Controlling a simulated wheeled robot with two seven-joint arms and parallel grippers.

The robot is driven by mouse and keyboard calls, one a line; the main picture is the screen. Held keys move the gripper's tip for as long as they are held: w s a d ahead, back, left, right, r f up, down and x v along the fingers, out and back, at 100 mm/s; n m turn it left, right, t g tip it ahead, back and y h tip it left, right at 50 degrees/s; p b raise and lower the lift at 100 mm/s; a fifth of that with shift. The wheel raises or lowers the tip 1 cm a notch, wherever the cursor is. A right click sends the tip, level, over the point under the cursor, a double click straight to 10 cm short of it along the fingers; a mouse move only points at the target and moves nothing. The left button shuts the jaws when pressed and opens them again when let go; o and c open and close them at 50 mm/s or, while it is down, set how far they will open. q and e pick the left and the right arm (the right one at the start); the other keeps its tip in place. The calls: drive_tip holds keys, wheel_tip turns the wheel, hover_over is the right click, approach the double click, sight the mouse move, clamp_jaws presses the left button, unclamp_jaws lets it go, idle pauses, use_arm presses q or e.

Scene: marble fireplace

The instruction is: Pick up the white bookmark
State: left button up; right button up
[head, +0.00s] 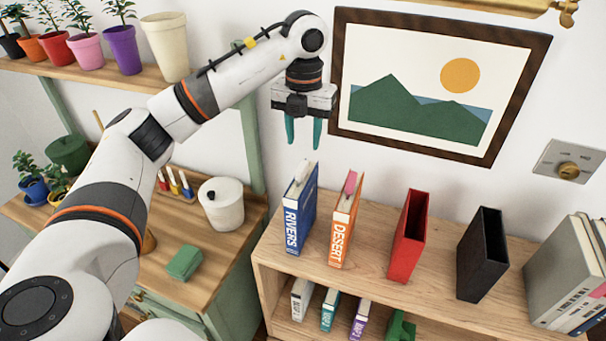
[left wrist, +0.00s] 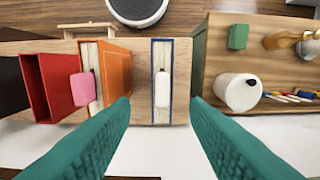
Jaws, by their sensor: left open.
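The white bookmark (head: 301,171) sticks up from the top of the blue RIVERS book (head: 300,222), which stands upright on the wooden shelf. In the left wrist view the white bookmark (left wrist: 162,89) shows between the two fingers, with a dark mark at its upper end. My left gripper (head: 303,132) is open and empty, pointing down above the blue book and apart from the bookmark. Its teal fingers (left wrist: 160,104) flank the bookmark in the left wrist view. My right gripper is not in view.
The orange DESERT book (head: 343,230) with a pink bookmark (head: 351,182) stands close to the right. Red (head: 408,235) and black (head: 481,258) upright holders stand farther right. A framed picture (head: 430,90) hangs on the wall behind. A white canister (head: 221,207) stands left on a lower cabinet.

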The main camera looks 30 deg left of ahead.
sight(302, 165)
use_arm(q)
wheel_tip(302, 165, down, 3)
drive_tip(key=shift+f+p, duration=0.1)
drive_tip(key=shift+p, duration=0.35)
drive_tip(key=f+p, duration=0.1)
drive_tip(key=f, duration=0.1)
drive_tip(key=f+p, duration=0.2)
drive_tip(key=shift+a+f, duration=0.2)
drive_tip(key=shift+f, duration=0.55)
clamp_jaws()
